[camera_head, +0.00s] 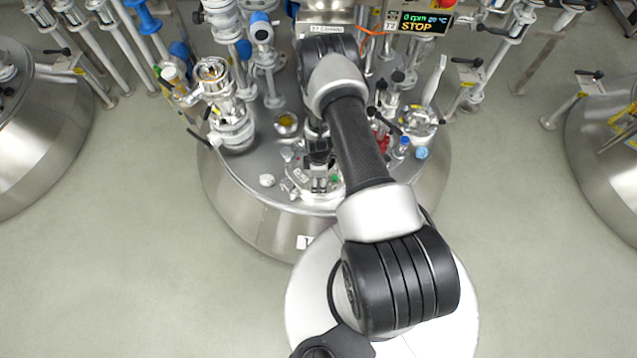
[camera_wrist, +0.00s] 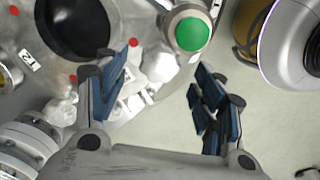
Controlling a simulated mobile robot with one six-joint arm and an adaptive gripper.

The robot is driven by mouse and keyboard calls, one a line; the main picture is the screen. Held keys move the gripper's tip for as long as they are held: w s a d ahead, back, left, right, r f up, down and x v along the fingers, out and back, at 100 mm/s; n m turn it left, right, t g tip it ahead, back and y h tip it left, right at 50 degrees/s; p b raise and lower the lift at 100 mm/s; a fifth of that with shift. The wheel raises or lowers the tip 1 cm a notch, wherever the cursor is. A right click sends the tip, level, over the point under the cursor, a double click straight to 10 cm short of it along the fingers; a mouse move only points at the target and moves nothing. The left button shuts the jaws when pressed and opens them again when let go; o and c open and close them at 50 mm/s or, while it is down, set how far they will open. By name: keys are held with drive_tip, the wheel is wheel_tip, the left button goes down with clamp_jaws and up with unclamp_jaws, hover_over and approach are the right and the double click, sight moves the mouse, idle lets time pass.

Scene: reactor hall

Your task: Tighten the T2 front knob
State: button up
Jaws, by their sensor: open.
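A pale, lumpy knob (camera_wrist: 158,64) sits on the steel vessel lid, just beyond the gap between my fingertips in the wrist view. I cannot read a marking that shows whether it is the T2 front knob. My gripper (camera_wrist: 160,88) is open, with a blue-padded finger on each side and nothing between them. In the head view my gripper (camera_head: 318,165) is low over the front part of the lid (camera_head: 240,174), partly hidden by my arm. A smaller white knob (camera_head: 267,180) shows on the lid to its left.
A round green-topped fitting (camera_wrist: 192,34) stands close to the right finger. A dark round opening (camera_wrist: 78,25) and a small label (camera_wrist: 30,62) lie to the left. Pipes and valves (camera_head: 230,110) crowd the lid; a display (camera_head: 428,22) reads STOP. Open floor (camera_head: 520,220) lies right.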

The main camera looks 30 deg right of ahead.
drive_tip(key=shift+f, duration=1.1)
drive_tip(key=shift+c, duration=0.4)
drive_tip(key=c, duration=1)
